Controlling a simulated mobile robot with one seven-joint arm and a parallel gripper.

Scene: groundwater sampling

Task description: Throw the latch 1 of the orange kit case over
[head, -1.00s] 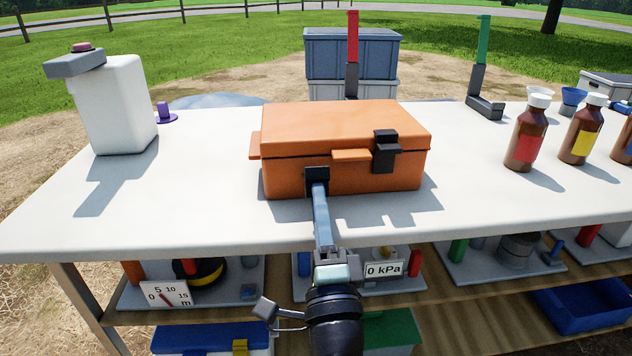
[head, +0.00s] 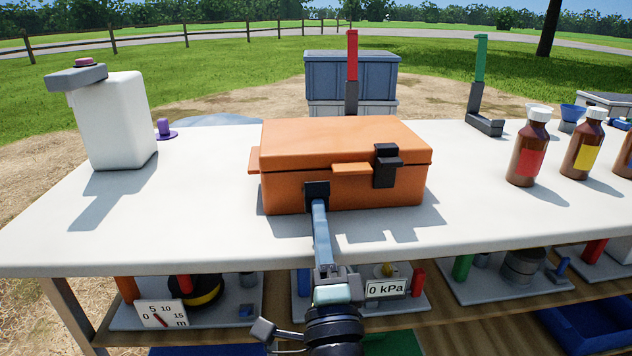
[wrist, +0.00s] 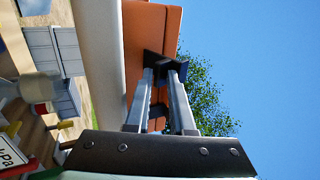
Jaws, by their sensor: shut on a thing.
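The orange kit case (head: 345,150) stands with its lid down on the white table. Two black latches are on its front face. The left latch (head: 317,189) sits low on the body, below the lid seam; the right latch (head: 385,167) stands upright across the seam. I see no number marking either one. My gripper (head: 318,204) reaches the case from the front and is shut on the left latch. In the wrist view the two grey fingers (wrist: 166,78) close on this black latch (wrist: 167,63), against the orange case (wrist: 150,30). The fingertips partly hide it.
A white jerrycan (head: 115,120) stands at the left, brown bottles (head: 528,150) at the right. Red (head: 351,70) and green (head: 478,85) upright handles rise behind. The table (head: 200,225) is clear around the case. A shelf with gauges lies under the front edge.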

